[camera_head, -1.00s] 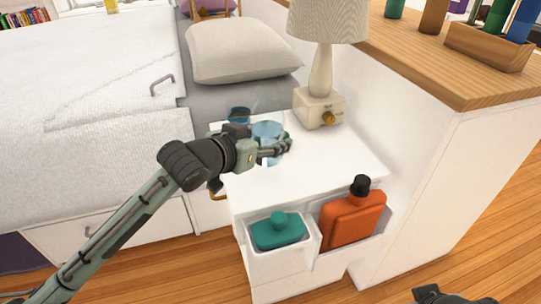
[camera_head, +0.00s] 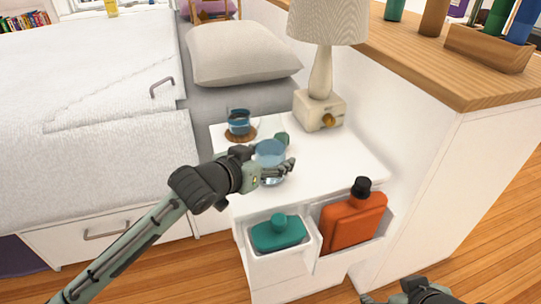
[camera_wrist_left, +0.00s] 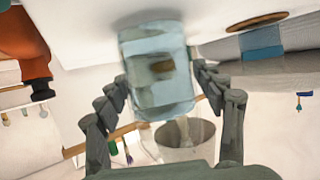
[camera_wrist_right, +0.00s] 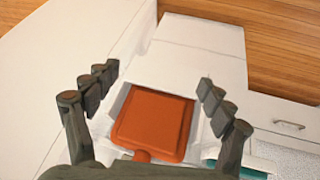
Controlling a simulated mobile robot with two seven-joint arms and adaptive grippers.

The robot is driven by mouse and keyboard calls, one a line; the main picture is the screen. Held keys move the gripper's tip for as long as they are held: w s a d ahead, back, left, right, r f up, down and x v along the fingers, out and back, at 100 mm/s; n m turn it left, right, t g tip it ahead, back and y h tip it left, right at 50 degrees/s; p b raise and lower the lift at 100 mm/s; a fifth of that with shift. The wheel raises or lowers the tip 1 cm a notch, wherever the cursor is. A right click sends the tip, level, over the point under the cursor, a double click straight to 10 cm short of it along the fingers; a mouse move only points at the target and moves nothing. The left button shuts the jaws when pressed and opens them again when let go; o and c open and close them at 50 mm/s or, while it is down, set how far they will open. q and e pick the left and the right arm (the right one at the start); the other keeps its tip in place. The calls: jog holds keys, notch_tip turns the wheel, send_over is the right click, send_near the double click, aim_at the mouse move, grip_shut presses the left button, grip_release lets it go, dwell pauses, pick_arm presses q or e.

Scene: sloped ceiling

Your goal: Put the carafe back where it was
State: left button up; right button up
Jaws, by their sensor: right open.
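A clear pale-blue vessel, which looks like the carafe (camera_head: 270,155), is over the front part of the white nightstand (camera_head: 240,203). My left gripper (camera_head: 288,171) is shut around it from the left. In the left wrist view the fingers press both sides of the vessel (camera_wrist_left: 158,70). I cannot tell whether its base touches the top. Behind it, a glass of blue liquid (camera_head: 239,122) stands on a round brown coaster (camera_head: 240,137). My right gripper (camera_wrist_right: 150,85) is open and empty, low at the front right of the head view.
A small teal object (camera_head: 282,139) stands just behind the vessel. A lamp (camera_head: 320,105) stands at the back right of the nightstand. Front bins hold a teal container (camera_head: 277,234) and an orange bottle (camera_head: 352,220). The top's right side is clear.

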pick_arm(q)
jog(key=shift+o, duration=0.8)
jog(key=shift+r, duration=0.15)
jog(key=shift+s+a+r, duration=0.15)
jog(key=shift+s+a, duration=0.05)
jog(key=shift+s, duration=0.05)
jog(key=p+v, duration=0.1)
jog(key=v, duration=1)
pick_arm(e)
jog(key=s+d+f+g+h, duration=0.1)
jog(key=s+d+g, duration=0.1)
jog(key=s+d, duration=0.1)
jog(key=shift+s+d+m+g, duration=0.2)
jog(key=shift+s+m+g, duration=0.15)
jog(key=shift+s, duration=0.55)
pick_arm(q)
jog(key=shift+r, duration=0.1)
pick_arm(e)
jog(key=shift+f, duration=0.1)
pick_arm(q)
jog(key=s+a+f+n+g+y, duration=0.5)
jog(key=s+a+f+g+y, duration=0.2)
jog(key=s+a+f, duration=1.2)
jog(key=shift+s+a+f+g+y, duration=0.25)
jog(key=shift+s+a+g+y, duration=0.15)
jog(key=shift+s+a+y, duration=0.8)
